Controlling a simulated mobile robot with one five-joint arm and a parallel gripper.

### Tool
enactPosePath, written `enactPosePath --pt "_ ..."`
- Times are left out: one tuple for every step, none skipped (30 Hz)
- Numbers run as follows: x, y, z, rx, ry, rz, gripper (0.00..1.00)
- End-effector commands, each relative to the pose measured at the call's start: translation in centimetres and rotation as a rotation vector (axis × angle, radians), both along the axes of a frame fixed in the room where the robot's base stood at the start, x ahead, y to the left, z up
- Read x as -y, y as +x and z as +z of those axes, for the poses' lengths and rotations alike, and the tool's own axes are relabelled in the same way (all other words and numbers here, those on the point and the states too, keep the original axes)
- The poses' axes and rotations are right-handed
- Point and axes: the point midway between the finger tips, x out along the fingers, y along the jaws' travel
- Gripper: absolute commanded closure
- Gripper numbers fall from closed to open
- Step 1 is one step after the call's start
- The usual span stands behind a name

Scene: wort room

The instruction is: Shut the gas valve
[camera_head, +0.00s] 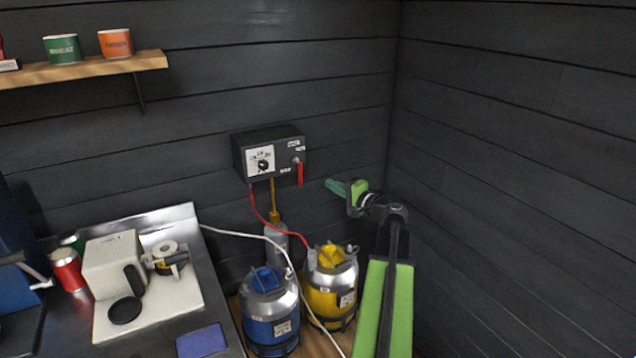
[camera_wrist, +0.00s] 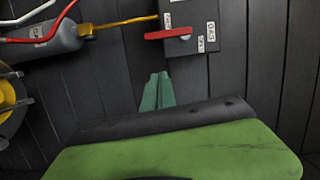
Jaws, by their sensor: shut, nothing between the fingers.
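The gas valve's red lever (camera_head: 300,174) is on the right part of a dark wall box (camera_head: 268,151). In the head view it hangs straight down from its pivot. In the wrist view the red lever (camera_wrist: 167,34) lies sideways, parallel to the yellow pipe, beside a "GAS" label. My gripper (camera_head: 335,186) is to the right of the lever in the head view, apart from it. In the wrist view my teal fingertips (camera_wrist: 157,88) are together and empty, below the lever with a gap between.
A yellow pipe (camera_head: 274,199) runs from the box to a grey cylinder (camera_head: 276,240). Blue (camera_head: 270,309) and yellow (camera_head: 332,290) vessels stand below, with red and white hoses. A steel counter (camera_head: 215,273) is at left. The wall right of the box is bare.

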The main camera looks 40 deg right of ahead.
Motion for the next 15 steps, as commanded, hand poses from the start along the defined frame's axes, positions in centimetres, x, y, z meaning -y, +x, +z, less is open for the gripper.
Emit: enactPosePath --pt "-0.2 -1.3 0.0 0.0 0.0 -0.002 1.0" --pt "-0.2 -1.8 0.0 0.0 0.0 -0.003 1.0" --pt "-0.3 -2.4 0.0 0.0 0.0 -0.002 1.0" --pt "-0.3 -2.8 0.0 0.0 0.0 -0.001 1.0" --pt "-0.3 -3.2 0.0 0.0 0.0 0.0 1.0" --pt "-0.4 -3.6 0.0 0.0 0.0 0.0 1.0" --pt "-0.4 -3.8 0.0 0.0 0.0 0.0 1.0" --pt "-0.4 -4.0 0.0 0.0 0.0 0.001 1.0" --pt "-0.4 -4.2 0.0 0.0 0.0 0.002 1.0" --pt "-0.5 -4.2 0.0 0.0 0.0 0.002 1.0" --pt "-0.5 -4.3 0.0 0.001 0.0 0.003 1.0" --pt "-0.5 -4.3 0.0 0.001 0.0 0.003 1.0" --pt "-0.5 -4.3 0.0 0.001 0.0 0.004 1.0" --pt "-0.5 -4.3 0.0 0.001 0.0 0.004 1.0" --pt "-0.5 -4.3 0.0 0.001 0.0 0.004 1.0"
